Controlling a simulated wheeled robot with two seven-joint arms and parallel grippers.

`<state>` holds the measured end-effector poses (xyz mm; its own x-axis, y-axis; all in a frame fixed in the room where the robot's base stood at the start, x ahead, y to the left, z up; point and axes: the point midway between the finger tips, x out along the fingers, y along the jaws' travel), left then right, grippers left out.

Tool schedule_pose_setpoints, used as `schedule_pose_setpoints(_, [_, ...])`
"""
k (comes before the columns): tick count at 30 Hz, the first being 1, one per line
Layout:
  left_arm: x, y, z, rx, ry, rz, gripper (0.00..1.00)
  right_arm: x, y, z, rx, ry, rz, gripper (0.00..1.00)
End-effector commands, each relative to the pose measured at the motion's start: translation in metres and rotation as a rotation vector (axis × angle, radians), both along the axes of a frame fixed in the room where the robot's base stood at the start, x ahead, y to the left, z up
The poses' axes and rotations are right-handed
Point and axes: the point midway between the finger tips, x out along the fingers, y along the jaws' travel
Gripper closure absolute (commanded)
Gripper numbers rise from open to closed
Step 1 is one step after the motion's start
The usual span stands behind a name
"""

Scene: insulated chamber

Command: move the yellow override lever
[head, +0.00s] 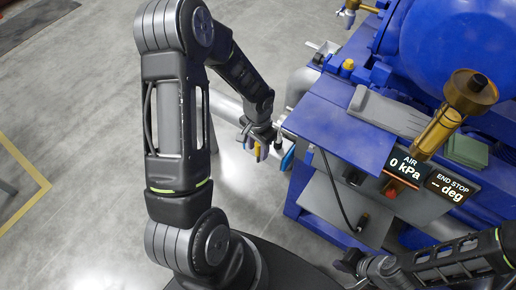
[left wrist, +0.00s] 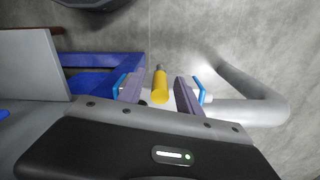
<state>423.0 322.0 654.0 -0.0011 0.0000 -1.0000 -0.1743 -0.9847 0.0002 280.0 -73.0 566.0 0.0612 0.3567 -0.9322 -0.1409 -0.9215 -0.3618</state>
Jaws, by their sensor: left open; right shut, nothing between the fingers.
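The yellow override lever (left wrist: 160,88) shows in the left wrist view as a short yellow cylinder with a metal end. It lies between the two spread fingers of my left gripper (left wrist: 161,91), with a visible gap on each side. In the head view a small bit of the lever (head: 258,152) shows by my left gripper (head: 267,150), left of the blue machine; the gripper hides the rest. My left gripper is open. My right gripper (head: 352,264) is shut and empty at the lower right, below the machine's front.
The blue machine (head: 325,122) fills the right side, with a grey pad and an amber cylinder (head: 440,130) on top. Two displays read AIR 0 kPa (head: 404,167) and END STOP -- deg (head: 449,188). A grey pipe (left wrist: 255,100) runs close to my left fingers.

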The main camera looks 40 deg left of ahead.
Motion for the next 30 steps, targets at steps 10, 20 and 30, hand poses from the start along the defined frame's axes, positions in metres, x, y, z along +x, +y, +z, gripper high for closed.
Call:
schedule_pose_setpoints(10, [0.0000, 0.0001, -0.0070, 0.000, -0.001, 0.001, 0.59, 0.0000, 0.0000, -0.0002, 0.000, 0.000, 0.000, 1.00])
schedule_pose_setpoints(20, [0.0001, 0.0001, -0.0067, 0.000, -0.001, 0.001, 0.84, 0.0000, 0.0000, -0.0002, 0.000, 0.000, 0.000, 1.00])
schedule_pose_setpoints(30, [0.0001, 0.0001, -0.0066, 0.000, -0.001, 0.001, 1.00, 0.0000, 0.0000, -0.0002, 0.000, 0.000, 0.000, 1.00])
